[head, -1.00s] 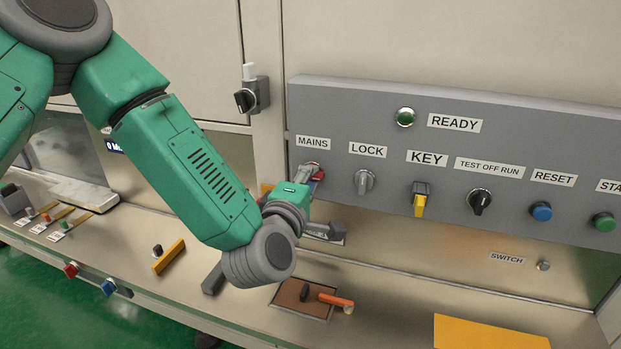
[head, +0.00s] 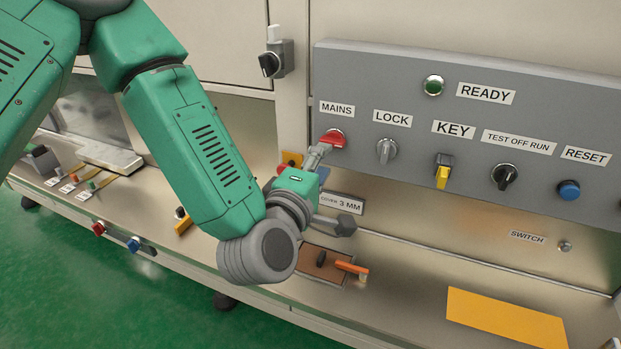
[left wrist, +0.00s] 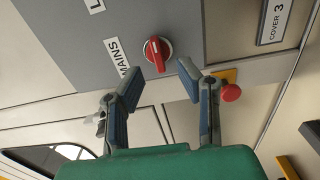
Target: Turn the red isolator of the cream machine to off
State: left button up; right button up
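The red isolator (head: 333,138) is a red rotary handle under the MAINS label, at the left end of the grey panel on the cream machine. In the left wrist view the red isolator (left wrist: 155,54) lies just beyond the fingertips, roughly centred between them, its handle along the picture's near-vertical. My left gripper (head: 338,187) is at the lower left of it in the head view, one finger near the knob's lower edge. In the left wrist view my left gripper (left wrist: 158,77) is open, with nothing between its fingers. Contact with the knob cannot be told. My right gripper is out of view.
The LOCK knob (head: 386,151) and yellow KEY switch (head: 443,172) sit right of the isolator. A red push button (left wrist: 231,92) on a yellow plate is close to one finger. A brown tray (head: 325,278) with an orange-handled tool lies on the ledge below.

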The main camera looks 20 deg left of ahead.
pick_arm(q)
jog(key=s, duration=0.6)
jog(key=shift+s+a, duration=0.15)
jog(key=shift+f, duration=0.15)
jog(key=s+a+f+m+g+h+b, duration=0.15)
jog(key=s+f+m+g, duration=0.3)
jog(key=f, duration=0.95)
jog(key=s+f+m+g+h+b, duration=0.1)
jog(key=s+f+m+g+b, duration=0.35)
jog(key=f, duration=0.85)
jog(key=s+a+f+m+g+y+b, duration=0.2)
jog(key=s+a+f+m+g, duration=0.6)
jog(key=s+f, duration=0.6)
jog(key=shift+s+a+f+m+y, duration=0.35)
jog(key=shift+s+a+m+y, duration=0.25)
jog(key=shift+a, duration=0.5)
jog(key=shift+w, duration=0.1)
